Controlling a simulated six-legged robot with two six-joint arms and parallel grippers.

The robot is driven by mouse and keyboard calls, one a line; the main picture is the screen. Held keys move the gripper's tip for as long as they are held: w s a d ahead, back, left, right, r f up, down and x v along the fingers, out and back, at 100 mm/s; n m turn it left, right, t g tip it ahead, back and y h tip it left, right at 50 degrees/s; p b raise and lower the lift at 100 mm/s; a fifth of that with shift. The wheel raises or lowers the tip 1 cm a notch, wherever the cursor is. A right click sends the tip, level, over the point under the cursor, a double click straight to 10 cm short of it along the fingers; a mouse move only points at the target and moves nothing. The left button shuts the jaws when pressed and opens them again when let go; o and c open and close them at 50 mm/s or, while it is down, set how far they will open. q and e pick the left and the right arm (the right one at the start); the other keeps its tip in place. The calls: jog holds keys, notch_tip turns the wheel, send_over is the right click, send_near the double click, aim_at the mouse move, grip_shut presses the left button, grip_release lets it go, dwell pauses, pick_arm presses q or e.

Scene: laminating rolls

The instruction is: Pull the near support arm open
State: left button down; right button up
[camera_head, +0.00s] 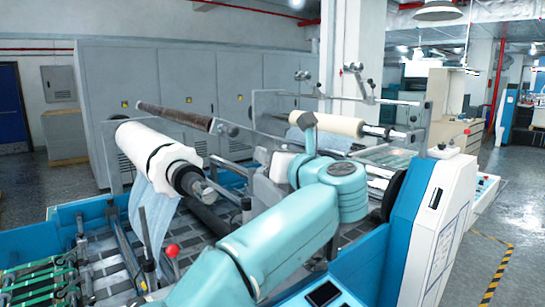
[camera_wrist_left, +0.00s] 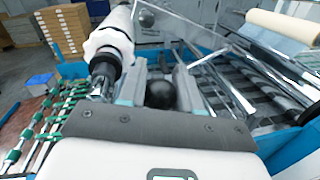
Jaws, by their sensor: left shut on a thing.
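A white roll (camera_head: 155,153) with a torn outer edge sits on a dark shaft, and its near end faces me in the head view. A dark core with a metal end (camera_head: 190,183) sticks out of it. The roll (camera_wrist_left: 112,38) also shows at the upper left in the left wrist view. My left gripper (camera_wrist_left: 163,82) has its two fingers on either side of a black ball knob (camera_wrist_left: 160,95), closed on it. In the head view my left gripper (camera_head: 258,187) is beside the roll's near end, and the knob is hidden. I cannot tell the near support arm's outline clearly.
A cream roll (camera_head: 338,123) lies on a farther shaft. A bare dark shaft (camera_head: 172,116) crosses behind the white roll. A white and blue control housing (camera_head: 437,220) stands at the right. Open floor (camera_head: 510,215) lies beyond it.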

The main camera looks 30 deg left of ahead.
pick_arm(q)
jog(key=shift+r, duration=0.35)
dwell(0.5)
jog(key=c, duration=0.8)
grip_release()
jog(key=shift+f, duration=0.1)
jog(key=shift+s, duration=0.1)
jog(key=shift+f, duration=0.1)
jog(key=shift+d+f, duration=0.1)
jog(key=shift+d, duration=0.1)
jog(key=b+v, duration=0.4)
jog(key=v, duration=1.2)
jog(key=shift+a+b, duration=0.1)
jog(key=shift+b, duration=0.2)
